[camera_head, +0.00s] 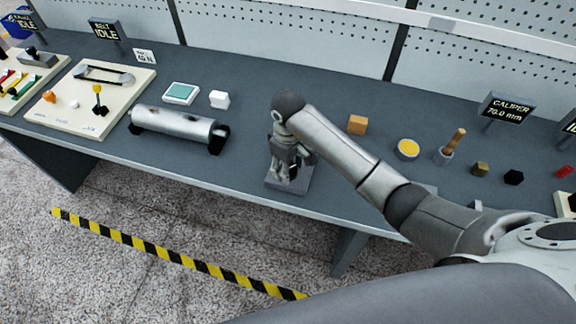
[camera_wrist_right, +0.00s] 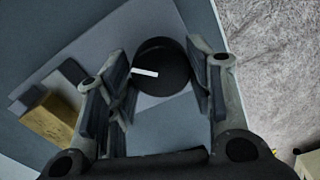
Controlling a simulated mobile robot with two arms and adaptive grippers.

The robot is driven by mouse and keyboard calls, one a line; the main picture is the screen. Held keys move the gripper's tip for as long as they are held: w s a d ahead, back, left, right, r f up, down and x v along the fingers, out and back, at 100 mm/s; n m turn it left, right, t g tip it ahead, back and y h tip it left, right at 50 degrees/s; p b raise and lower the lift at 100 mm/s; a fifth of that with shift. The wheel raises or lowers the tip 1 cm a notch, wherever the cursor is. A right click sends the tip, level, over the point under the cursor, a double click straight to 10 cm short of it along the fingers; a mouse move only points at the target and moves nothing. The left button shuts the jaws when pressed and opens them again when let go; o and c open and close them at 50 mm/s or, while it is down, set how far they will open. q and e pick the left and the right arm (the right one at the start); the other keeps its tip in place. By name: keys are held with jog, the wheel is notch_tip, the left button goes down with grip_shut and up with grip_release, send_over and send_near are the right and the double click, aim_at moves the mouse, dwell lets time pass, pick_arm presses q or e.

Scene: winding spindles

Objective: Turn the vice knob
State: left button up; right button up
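The vice's knob (camera_wrist_right: 161,68) is a dark round disc with a white mark in the right wrist view. My right gripper (camera_wrist_right: 158,82) is open, with one finger on each side of the knob. The right finger is close to the knob's edge and a small gap shows at the left finger. I cannot tell whether either touches. In the head view my right gripper (camera_head: 289,164) points down over a grey base plate (camera_head: 286,187) near the table's front edge and hides the knob and most of the vice. My left gripper is not in view.
A brownish-yellow block (camera_wrist_right: 50,121) sits left of the gripper in the wrist view. On the table, a metal cylinder (camera_head: 176,123) lies to the left. An orange cube (camera_head: 357,125), a yellow-topped tin (camera_head: 407,148) and a caliper display (camera_head: 506,106) stand to the right.

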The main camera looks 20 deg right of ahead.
dwell(0.3)
notch_tip(320, 180, up, 8)
jog(key=shift+f, duration=0.25)
dwell(0.5)
